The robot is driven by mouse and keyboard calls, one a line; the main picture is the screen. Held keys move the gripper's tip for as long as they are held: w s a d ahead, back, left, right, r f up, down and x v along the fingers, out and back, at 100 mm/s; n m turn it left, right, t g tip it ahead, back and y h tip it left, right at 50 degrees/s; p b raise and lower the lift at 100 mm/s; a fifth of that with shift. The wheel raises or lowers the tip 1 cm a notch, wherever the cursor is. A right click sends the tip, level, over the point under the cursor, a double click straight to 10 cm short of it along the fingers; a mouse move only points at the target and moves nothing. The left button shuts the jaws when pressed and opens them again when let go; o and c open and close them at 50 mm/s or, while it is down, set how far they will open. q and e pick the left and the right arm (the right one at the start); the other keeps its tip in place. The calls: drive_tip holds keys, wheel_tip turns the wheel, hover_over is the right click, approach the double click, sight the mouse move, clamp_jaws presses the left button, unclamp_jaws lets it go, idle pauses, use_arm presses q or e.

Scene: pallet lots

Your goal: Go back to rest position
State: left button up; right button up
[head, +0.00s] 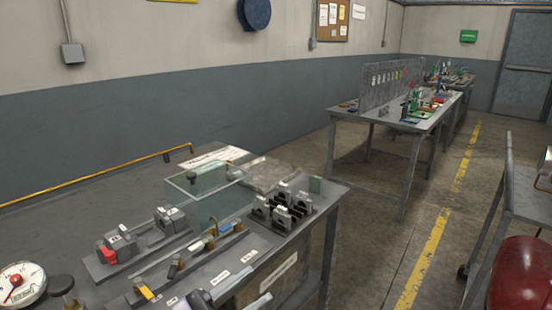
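Two pale grey bars with a dark base rise from the bottom edge of the head view. They appear to be the fingers of my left gripper (260,283). They stand apart with nothing visible between them, over the front edge of the grey bench (110,200). The rest of that arm is cut off by the frame. My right gripper is not in view.
The bench holds a clear box (205,195), dark clamp-like blocks (283,210), a grey fixture with a red part (118,243) and a dial gauge (20,283). A red rounded tank (520,275) stands at right. The aisle (380,235) between is clear.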

use_arm(q)
drive_tip(key=s+a+f+n+t+y+p, duration=0.1)
drive_tip(key=s+a+f+n+t+y, duration=0.15)
drive_tip(key=a+f+n+y, duration=0.6)
drive_tip(key=s+a+f+n+t+y, duration=0.1)
drive_tip(key=s+a+f+n+y, duration=0.25)
drive_tip(key=f+n+y, duration=0.55)
drive_tip(key=s+a+f+m+g, duration=0.1)
drive_tip(key=s+a+f+g, duration=0.2)
drive_tip(key=s+f, duration=0.4)
wheel_tip(320, 180, down, 2)
drive_tip(key=shift+s+a+f+m+g, duration=0.15)
drive_tip(key=shift+s+a+m+g, duration=0.25)
drive_tip(key=shift+g, duration=0.15)
